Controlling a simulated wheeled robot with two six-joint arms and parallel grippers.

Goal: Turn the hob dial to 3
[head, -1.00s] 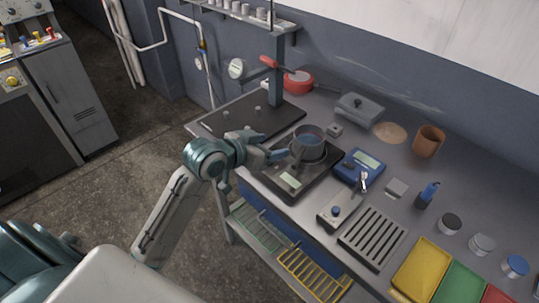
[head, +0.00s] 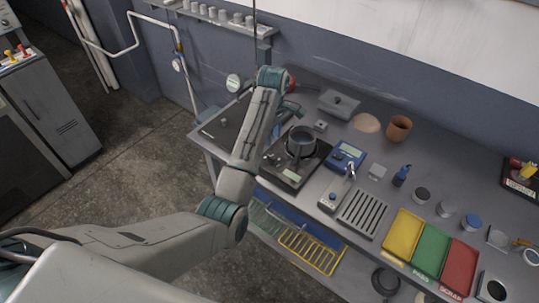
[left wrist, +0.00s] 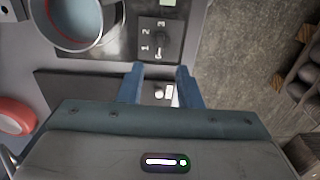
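The hob (head: 287,176) is a black slab on the bench with a dark pot (head: 301,141) standing on it. In the left wrist view the dark dial (left wrist: 160,46) sits on a grey plate marked 1, 2 and 3, beside the pot (left wrist: 84,18). I cannot tell for sure which number it points to. My left gripper (left wrist: 160,76) is open and empty, its two blue fingers apart in front of the dial in that view, not touching it. In the head view my left arm hides much of this gripper (head: 291,106). My right gripper is not in view.
A blue device (head: 345,156) and a slotted grille (head: 363,213) are right of the hob. A dark board (head: 222,128) lies to its left. A red pan (left wrist: 14,116) shows in the left wrist view. Yellow, green and red trays are at the right.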

